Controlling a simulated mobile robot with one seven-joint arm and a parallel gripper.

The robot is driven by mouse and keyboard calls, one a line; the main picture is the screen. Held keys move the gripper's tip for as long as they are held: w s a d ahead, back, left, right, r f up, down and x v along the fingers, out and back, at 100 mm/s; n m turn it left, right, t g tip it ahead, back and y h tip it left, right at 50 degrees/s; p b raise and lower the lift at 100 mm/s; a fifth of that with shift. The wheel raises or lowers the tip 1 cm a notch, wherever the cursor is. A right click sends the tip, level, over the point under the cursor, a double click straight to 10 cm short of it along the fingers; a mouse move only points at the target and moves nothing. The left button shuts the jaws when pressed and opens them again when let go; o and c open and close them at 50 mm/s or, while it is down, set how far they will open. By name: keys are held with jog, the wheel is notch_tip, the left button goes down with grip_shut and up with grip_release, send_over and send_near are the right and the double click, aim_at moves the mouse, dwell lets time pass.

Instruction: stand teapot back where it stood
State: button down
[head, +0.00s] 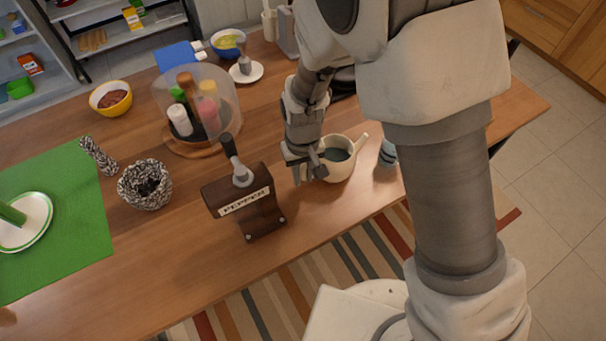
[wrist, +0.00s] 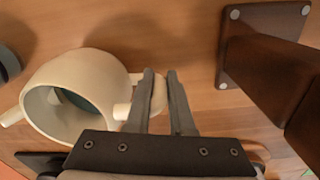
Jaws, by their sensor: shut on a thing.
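The cream teapot (head: 339,166) is right of the table's middle in the head view, with its spout pointing right and dark liquid or a dark inside showing through its open top. It also shows at the left of the wrist view (wrist: 90,72), its opening turned to the camera. My gripper (head: 310,172) is at the teapot's left side. In the wrist view my gripper's fingers (wrist: 161,75) are shut on the teapot's handle. I cannot tell whether the teapot's base touches the table.
A round spice stand under a clear cover (head: 196,100) is farther back. Bare table (head: 330,205) lies in front of the teapot.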

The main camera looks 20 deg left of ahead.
jog(key=shift+f, duration=0.15)
jog(key=c, duration=0.8)
grip_release()
notch_tip(320, 180, up, 12)
jog(key=shift+f+p, duration=0.2)
jog(key=shift+p, duration=0.9)
jog(key=shift+r, duration=0.4)
